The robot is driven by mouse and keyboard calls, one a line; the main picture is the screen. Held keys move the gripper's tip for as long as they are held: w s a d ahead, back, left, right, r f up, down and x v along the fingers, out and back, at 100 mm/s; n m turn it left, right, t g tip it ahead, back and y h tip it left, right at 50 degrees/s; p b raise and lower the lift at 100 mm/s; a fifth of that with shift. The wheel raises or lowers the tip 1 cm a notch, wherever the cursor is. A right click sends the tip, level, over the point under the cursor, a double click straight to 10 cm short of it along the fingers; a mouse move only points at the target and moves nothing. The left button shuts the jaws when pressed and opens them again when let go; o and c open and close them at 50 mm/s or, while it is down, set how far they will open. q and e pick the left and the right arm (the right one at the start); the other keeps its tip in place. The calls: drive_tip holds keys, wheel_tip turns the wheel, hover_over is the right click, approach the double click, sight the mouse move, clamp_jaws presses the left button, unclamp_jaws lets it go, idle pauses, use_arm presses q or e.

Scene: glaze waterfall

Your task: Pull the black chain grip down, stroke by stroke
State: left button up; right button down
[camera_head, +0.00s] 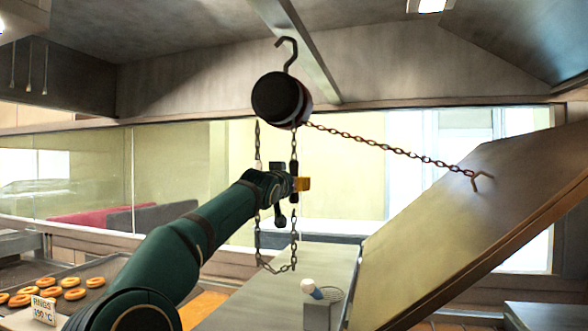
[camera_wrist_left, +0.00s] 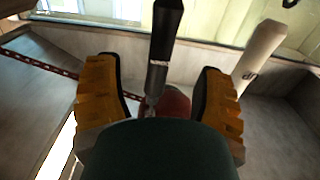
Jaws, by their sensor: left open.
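The black chain grip (camera_wrist_left: 165,45) stands between the two orange-padded fingers of my left gripper (camera_wrist_left: 160,92) in the left wrist view, with a gap on each side. My left gripper (camera_head: 300,184) is open at the right strand of the hanging chain loop (camera_head: 277,268) in the head view, where it largely hides the grip. A white grip (camera_wrist_left: 262,45) sits on the other strand, outside the jaws; it also shows in the head view (camera_head: 258,165). The dark round hoist (camera_head: 282,98) hangs above from a hook. My right gripper is not in view.
A rusty chain (camera_head: 385,147) runs from the hoist to a hook on a large tilted panel (camera_head: 470,220) at the right. Below are a counter (camera_head: 255,290), a small stand (camera_head: 318,312) with a white-topped object, and a tray of ring-shaped doughnuts (camera_head: 72,293) at lower left.

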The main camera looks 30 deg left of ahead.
use_arm(q)
drive_tip(key=x, duration=0.3)
drive_tip(key=shift+w+r, duration=0.1)
drive_tip(key=shift+w, duration=0.15)
drive_tip(key=shift+w+a, duration=0.2)
drive_tip(key=shift+w, duration=0.3)
drive_tip(key=shift+c, duration=0.2)
clamp_jaws()
